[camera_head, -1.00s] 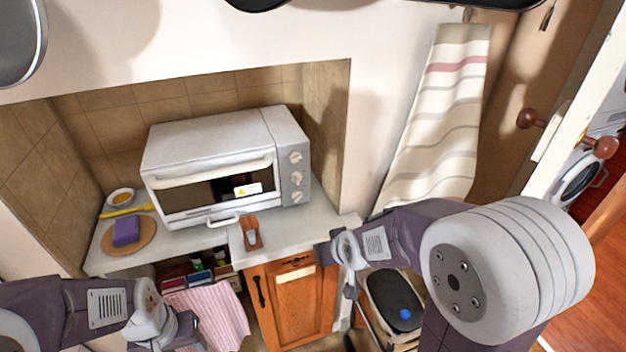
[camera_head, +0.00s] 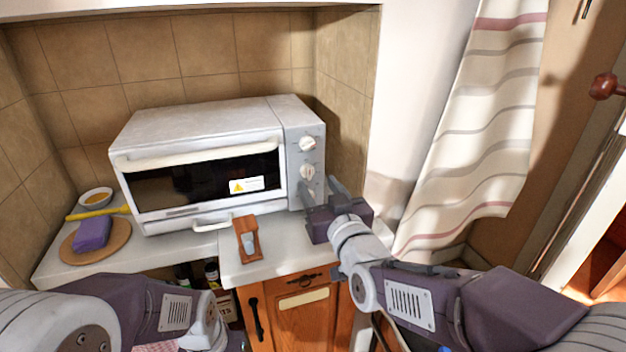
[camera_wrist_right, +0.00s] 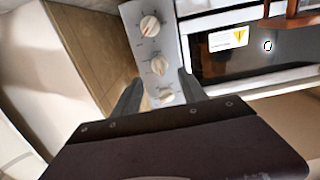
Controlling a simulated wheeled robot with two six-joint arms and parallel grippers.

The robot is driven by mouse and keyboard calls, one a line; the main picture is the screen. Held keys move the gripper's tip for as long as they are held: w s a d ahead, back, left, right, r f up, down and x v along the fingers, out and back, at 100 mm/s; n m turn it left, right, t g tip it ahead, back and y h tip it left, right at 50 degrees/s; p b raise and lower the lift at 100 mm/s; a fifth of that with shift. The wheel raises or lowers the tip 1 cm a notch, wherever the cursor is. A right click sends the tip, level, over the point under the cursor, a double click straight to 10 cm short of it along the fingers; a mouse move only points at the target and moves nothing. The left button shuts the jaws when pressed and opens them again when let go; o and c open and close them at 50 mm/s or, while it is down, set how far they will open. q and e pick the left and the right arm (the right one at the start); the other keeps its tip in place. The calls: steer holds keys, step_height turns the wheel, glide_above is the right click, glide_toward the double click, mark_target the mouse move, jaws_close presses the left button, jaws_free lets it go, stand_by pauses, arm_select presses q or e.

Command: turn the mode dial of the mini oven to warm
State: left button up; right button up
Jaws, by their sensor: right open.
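The white mini oven (camera_head: 205,118) stands on the counter with its door shut. Its right-hand panel carries three white dials: the top dial (camera_head: 307,143), the middle dial (camera_head: 307,171) and a lowest one mostly hidden behind my fingers. I cannot read which is the mode dial. My right gripper (camera_head: 322,188) is open and empty, just in front of the panel's lower part. The right wrist view is upside down and shows the dials in a row, with one dial (camera_wrist_right: 166,97) between the open fingers. My left wrist is at the bottom left; its jaws are out of view.
A wooden sand timer (camera_head: 247,238) stands at the counter's front edge, below the door. A purple sponge (camera_head: 92,233) lies on a round board at the left, beside a small bowl (camera_head: 96,197).

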mark_target(310, 174)
steer(key=x, duration=0.5)
steer(key=shift+w, duration=0.2)
jaws_close()
steer(key=shift+f, duration=0.1)
